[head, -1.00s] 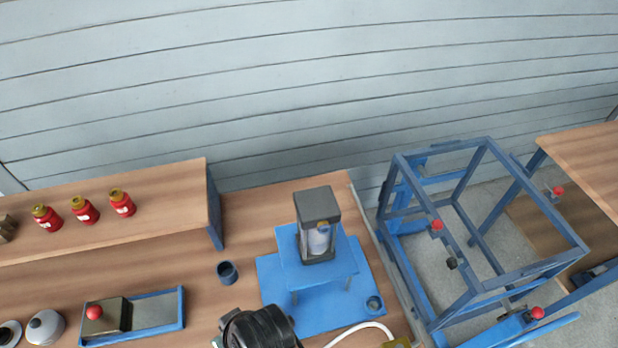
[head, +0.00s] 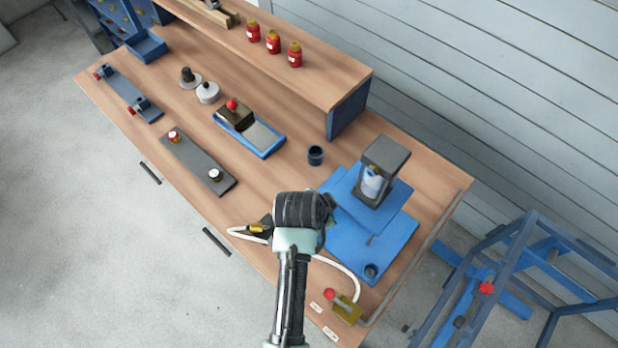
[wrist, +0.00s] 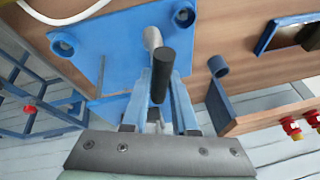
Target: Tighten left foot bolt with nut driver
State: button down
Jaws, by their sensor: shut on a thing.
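My gripper (wrist: 167,82) is shut on the nut driver (wrist: 174,68), a black handle with a pale metal end (wrist: 152,38) pointing to the blue base plate. Whether that end touches anything cannot be told. The blue base plate (head: 394,243) lies on the bench and carries a raised blue stand (head: 401,192). One round foot socket (head: 371,271) sits at its front right corner. The wrist view shows two foot sockets, one at left (wrist: 62,43) and one at upper right (wrist: 183,14) near the driver. In the head view my gripper (head: 328,207) covers the plate's left side.
A dark frame with a bottle (head: 385,165) stands on the stand. A dark cup (head: 315,155) is left of it, near the shelf end (head: 348,108). A white cable runs to a yellow block (head: 346,310) at front right. The bench (head: 200,218) has bare wood at front left.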

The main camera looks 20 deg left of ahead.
jog(key=w+a+r+m+h+p, duration=0.1)
jog(key=w+a+r+m+p, duration=0.15)
jog(key=a+m, duration=0.2)
jog(key=shift+n+g, duration=0.3)
jog(key=shift+n, duration=0.15)
jog(key=shift+a+f+b, duration=0.15)
jog(key=shift+f+b, duration=1)
jog(key=shift+a+f+b, duration=0.15)
jog(key=shift+f+b, duration=1)
jog(key=shift+f+b, duration=0.45)
jog(key=shift+f, duration=0.2)
jog(key=shift+f+b, duration=0.65)
jog(key=shift+f, duration=0.3)
dwell(1.0)
